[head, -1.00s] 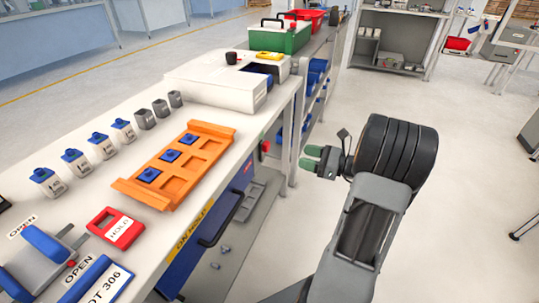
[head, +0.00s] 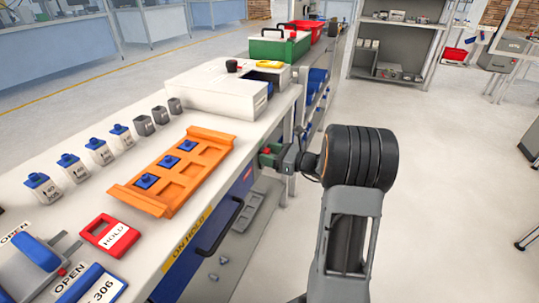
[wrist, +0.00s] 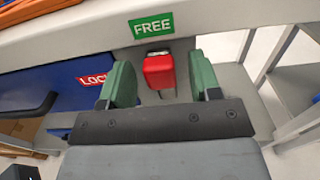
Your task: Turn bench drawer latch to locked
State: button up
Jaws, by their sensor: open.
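The red latch handle (wrist: 159,71) is on the bench front, below a green FREE label (wrist: 151,26). A red LOCK label (wrist: 92,79) is to its left on the blue drawer front (wrist: 60,84), partly hidden by a finger. My gripper (wrist: 162,80) is open, with one green finger on each side of the red handle. I see gaps between handle and fingers; how deep the handle sits between them is hard to tell. In the head view my gripper (head: 269,156) is at the bench front edge, with a bit of the red handle (head: 266,151) showing.
The drawer has a dark bar handle (head: 218,227) and a yellow ON HOLD label (head: 188,240). The bench top holds an orange tray (head: 172,172), a red HOLD frame (head: 110,235) and several small containers. Open floor (head: 450,200) lies to the right.

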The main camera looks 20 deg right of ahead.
grip_shut()
dwell(0.6)
